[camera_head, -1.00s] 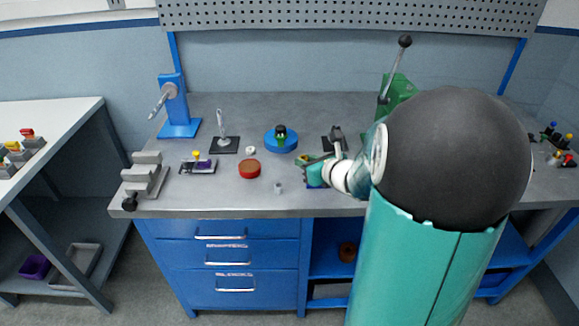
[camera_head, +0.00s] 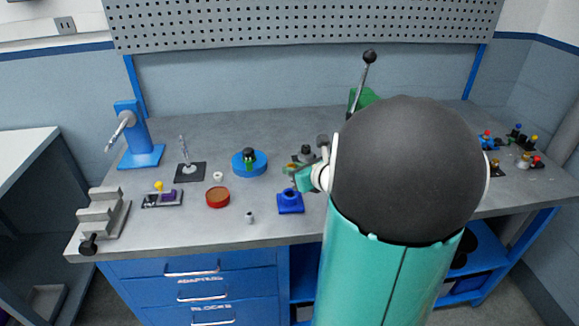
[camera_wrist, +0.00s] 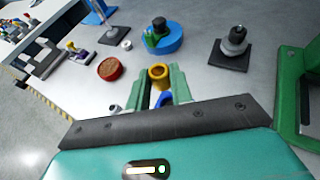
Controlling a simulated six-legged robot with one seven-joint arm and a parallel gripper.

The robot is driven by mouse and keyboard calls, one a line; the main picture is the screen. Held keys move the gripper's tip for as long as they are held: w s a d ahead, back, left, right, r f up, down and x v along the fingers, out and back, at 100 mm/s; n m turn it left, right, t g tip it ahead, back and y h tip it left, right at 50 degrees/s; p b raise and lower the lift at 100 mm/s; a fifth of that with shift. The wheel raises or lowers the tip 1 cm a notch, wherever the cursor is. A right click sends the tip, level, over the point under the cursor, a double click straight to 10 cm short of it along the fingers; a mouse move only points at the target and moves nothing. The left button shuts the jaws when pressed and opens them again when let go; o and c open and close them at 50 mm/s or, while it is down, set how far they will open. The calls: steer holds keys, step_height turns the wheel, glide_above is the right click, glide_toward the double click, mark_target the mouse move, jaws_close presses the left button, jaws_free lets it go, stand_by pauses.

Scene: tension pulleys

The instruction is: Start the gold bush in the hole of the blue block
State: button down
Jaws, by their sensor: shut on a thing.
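The gold bush (camera_wrist: 159,73) is a short hollow cylinder between the green fingertips of my gripper (camera_wrist: 159,84) in the wrist view. My gripper is shut on it. The blue block (camera_head: 290,204) stands on the bench near the front edge in the head view, a square base with a raised round collar and dark hole. My gripper (camera_head: 291,170) is just behind the block there, partly hidden by my own arm. In the wrist view a bit of blue (camera_wrist: 164,99), seemingly the block, shows between the fingers. The bush appears apart from the hole; its height is unclear.
A red round dish (camera_head: 217,197), a small grey piece (camera_head: 249,217) and a blue disc (camera_head: 261,166) with a green-black part lie left of the block. A stepped grey fixture (camera_head: 101,217) is at far left. A green lever press (camera_head: 362,98) stands behind my arm. Bench front is mostly clear.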

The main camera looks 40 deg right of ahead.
mark_target(293, 197)
steer(key=shift+a+f, duration=0.15)
steer(key=shift+f, duration=2.9)
steer(key=shift+f, duration=0.35)
steer(key=shift+f, duration=0.6)
steer(key=shift+f, duration=0.1)
steer(key=shift+r, duration=0.55)
steer(key=shift+f, duration=0.15)
steer(key=shift+f, duration=0.2)
steer(key=shift+r, duration=0.2)
stand_by(1.0)
steer(key=shift+f, duration=0.2)
